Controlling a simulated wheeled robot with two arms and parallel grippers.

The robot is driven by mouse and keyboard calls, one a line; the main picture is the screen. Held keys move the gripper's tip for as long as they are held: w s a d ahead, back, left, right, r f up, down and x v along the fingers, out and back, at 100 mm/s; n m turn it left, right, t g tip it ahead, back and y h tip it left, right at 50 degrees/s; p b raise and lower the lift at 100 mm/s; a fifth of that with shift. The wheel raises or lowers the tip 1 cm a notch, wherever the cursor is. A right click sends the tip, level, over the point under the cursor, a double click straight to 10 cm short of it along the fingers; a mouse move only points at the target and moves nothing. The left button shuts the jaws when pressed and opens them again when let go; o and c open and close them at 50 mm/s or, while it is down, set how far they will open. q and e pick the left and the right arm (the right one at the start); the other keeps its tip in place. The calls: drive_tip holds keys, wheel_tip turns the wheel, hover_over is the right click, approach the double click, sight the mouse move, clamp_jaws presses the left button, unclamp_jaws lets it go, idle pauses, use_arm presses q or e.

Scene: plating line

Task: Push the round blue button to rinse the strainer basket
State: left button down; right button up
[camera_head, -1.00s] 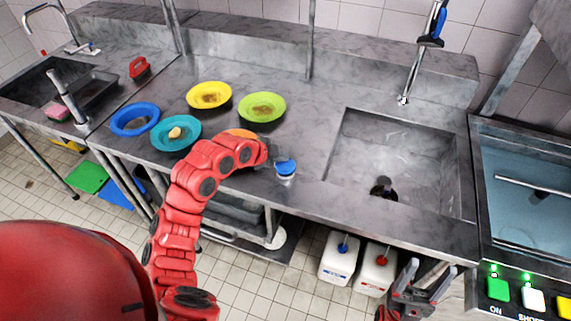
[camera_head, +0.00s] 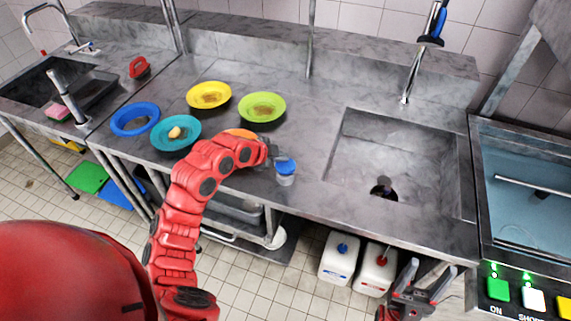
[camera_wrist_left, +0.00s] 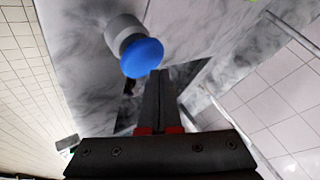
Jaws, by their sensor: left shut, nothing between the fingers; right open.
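The round blue button (camera_head: 286,166) sits on a light grey base near the counter's front edge, left of the right-hand sink (camera_head: 350,155). It also shows in the left wrist view (camera_wrist_left: 142,57), just beyond my left fingertips and slightly left of them. My left gripper (camera_head: 270,152) is shut and empty beside the button, partly hidden by my arm; a small gap seems to separate them. My right gripper (camera_head: 428,278) is open and empty in front of the counter. I cannot make out a strainer basket; a dark round drain (camera_head: 384,189) shows in the sink.
Several coloured plates, including a yellow one (camera_head: 209,95) and a green one (camera_head: 262,107), lie on the counter left of the button. A blue-handled spray tap (camera_head: 432,38) stands behind the sink. White canisters (camera_head: 340,257) stand below. A machine with lit buttons (camera_head: 498,289) is at right.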

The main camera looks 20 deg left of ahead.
sight(282, 166)
use_arm(q)
drive_tip(key=shift+f+b, duration=0.45)
drive_tip(key=shift+b, duration=0.05)
drive_tip(key=shift+f+b, duration=0.75)
drive_tip(key=shift+f, duration=0.05)
idle(0.7)
drive_tip(key=shift+r, duration=0.2)
drive_tip(key=shift+r+p, duration=0.4)
drive_tip(key=shift+r, duration=0.65)
drive_tip(key=shift+r+p, duration=0.75)
drive_tip(key=shift+r, duration=1.85)
drive_tip(key=shift+f, duration=0.1)
